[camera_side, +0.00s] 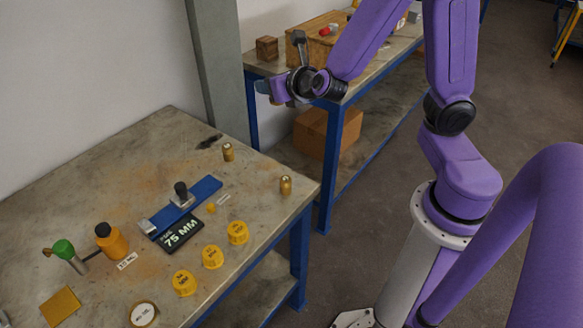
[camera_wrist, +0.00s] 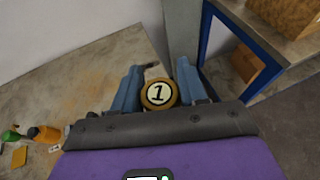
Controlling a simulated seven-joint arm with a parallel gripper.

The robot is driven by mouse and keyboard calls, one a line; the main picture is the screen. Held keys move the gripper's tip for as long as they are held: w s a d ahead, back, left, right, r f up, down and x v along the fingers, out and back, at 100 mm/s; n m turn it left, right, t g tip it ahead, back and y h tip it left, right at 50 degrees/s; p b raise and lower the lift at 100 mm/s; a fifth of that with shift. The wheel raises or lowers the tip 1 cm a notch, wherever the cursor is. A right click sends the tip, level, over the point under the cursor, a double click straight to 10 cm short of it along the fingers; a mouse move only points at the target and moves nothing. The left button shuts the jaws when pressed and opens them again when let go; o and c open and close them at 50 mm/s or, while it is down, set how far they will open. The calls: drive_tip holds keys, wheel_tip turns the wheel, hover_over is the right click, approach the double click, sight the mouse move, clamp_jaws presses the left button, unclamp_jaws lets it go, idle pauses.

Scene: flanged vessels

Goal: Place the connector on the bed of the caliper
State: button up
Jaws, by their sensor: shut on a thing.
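My gripper (camera_side: 270,88) is raised well above the bench, beyond its back right edge in the side view. In the wrist view my gripper (camera_wrist: 158,82) is shut on a brass connector (camera_wrist: 158,95), whose round pale end face reads "1". No connector shows on the bed. Two similar brass connectors stand upright on the bench, one at the back (camera_side: 228,152) and one at the right (camera_side: 286,186).
Several yellow caps (camera_side: 212,256) line the bench's front edge. An orange bottle (camera_side: 112,243), a green-topped item (camera_side: 64,250) and a yellow square (camera_side: 60,305) are at the left. A grey post (camera_side: 215,70) and a second bench with boxes (camera_side: 315,45) stand behind.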

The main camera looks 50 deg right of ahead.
drive_tip(key=shift+s+d+r, duration=0.1)
drive_tip(key=shift+d, duration=0.15)
drive_tip(key=s+a+f+n+y, duration=0.2)
drive_tip(key=a+f, duration=0.2)
drive_tip(key=a, duration=0.8)
drive_tip(key=s+a+f+n+y, duration=0.1)
drive_tip(key=a+f+n+y, duration=0.1)
drive_tip(key=a, duration=1)
drive_tip(key=s+a+f+n+y, duration=0.2)
drive_tip(key=a+f+y, duration=0.2)
drive_tip(key=a+f, duration=0.3)
drive_tip(key=a, duration=0.5)
drive_tip(key=shift+s+n, duration=0.35)
drive_tip(key=shift+n, duration=0.05)
drive_tip(key=shift+f, duration=0.1)
